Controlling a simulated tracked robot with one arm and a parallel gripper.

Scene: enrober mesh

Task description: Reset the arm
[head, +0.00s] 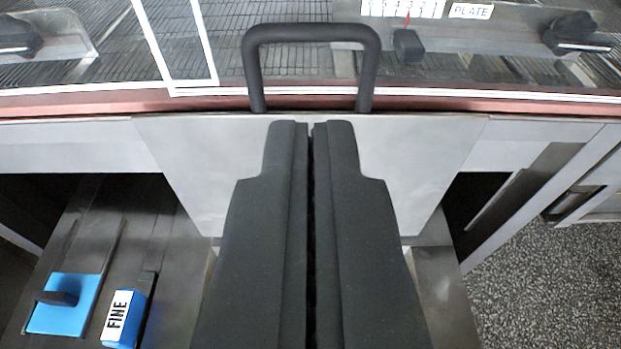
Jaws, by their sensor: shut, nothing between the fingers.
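My gripper (310,128) points up the middle of the head view, its two dark fingers side by side with only a thin dark line between them. It is shut and holds nothing. Its tips lie in the picture over a pale grey panel (420,160), just below a dark handle (312,33). I cannot tell whether the tips touch the panel. The fingers hide the middle of the panel and what is below it.
A clear cover lies over a dark slatted mesh (100,30), with a reddish edge (60,104). Dark knobs (575,33) and a PLATE label (471,10) show at the top. Speckled floor (540,280) is clear at lower right.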

